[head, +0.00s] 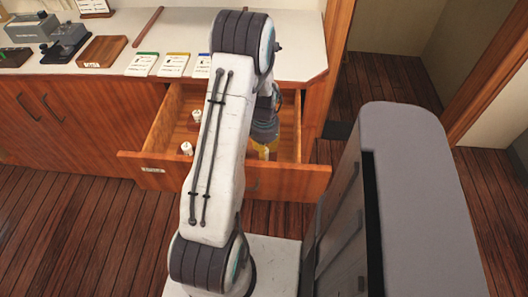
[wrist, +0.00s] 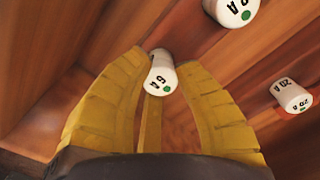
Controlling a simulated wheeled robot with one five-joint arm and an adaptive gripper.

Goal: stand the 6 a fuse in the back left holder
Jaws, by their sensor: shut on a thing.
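The 6 A fuse (wrist: 161,72) is a small white cylinder with black lettering and a green dot. My gripper (wrist: 163,66) is shut on it, with one yellow finger on each side near the tips. In the head view my gripper (head: 264,149) is down inside the right part of the open drawer (head: 290,172), partly hidden by my arm. I cannot see the held fuse clearly there. I cannot pick out the back left holder in either view.
A 20 A fuse (wrist: 291,97) and another white fuse (wrist: 233,10) are nearby. In the head view, white fuses (head: 187,148) stand in the drawer's left part. The counter (head: 300,58) holds cards, a wooden block (head: 103,51) and grey devices.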

